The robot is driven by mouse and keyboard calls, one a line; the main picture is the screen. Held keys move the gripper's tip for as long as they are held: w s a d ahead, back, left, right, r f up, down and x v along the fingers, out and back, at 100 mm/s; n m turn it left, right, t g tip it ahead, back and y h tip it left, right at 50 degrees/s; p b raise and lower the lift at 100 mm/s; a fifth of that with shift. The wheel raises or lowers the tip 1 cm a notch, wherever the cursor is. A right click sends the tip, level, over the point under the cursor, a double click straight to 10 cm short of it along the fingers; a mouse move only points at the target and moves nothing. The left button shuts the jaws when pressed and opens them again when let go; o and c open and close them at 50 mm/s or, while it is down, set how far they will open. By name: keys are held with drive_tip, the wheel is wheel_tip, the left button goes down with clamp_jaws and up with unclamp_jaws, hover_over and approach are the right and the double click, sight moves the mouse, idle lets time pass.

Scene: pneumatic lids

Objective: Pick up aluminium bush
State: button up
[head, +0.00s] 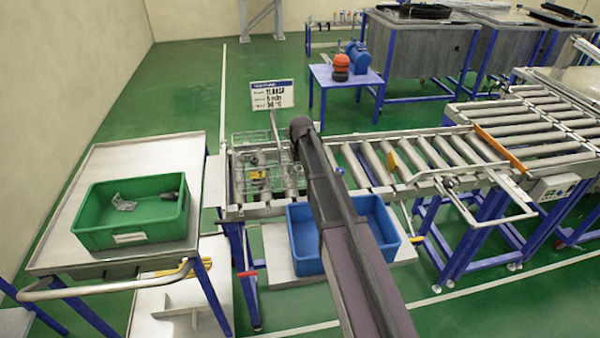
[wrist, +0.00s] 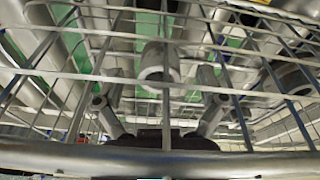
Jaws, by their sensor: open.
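Grey cylindrical bush (wrist: 160,66), with a round bore in its near end, shows in the middle of the wrist view. I take it for the aluminium bush. It lies behind thin wires of a wire basket (head: 236,160), which stands at the left end of the roller conveyor. My gripper (wrist: 158,84) is open and empty, one finger either side of the bush in the picture. Wires cross in front of the fingers and the bush; I cannot tell whether they touch. In the head view my arm partly hides the basket, and gripper and bush are not clear.
A darker grey hollow part (wrist: 290,78) lies at the right of the wrist view. Left of the basket, a green crate (head: 135,230) with a few grey parts stands on a metal trolley (head: 60,245). A blue crate (head: 305,250) sits below the conveyor (head: 450,155).

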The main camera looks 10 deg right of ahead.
drive_tip(key=c, duration=1.3)
drive_tip(key=shift+o, duration=0.2)
drive_tip(key=shift+r, duration=0.15)
wheel_tip(320, 180, up, 10)
drive_tip(key=p, duration=1)
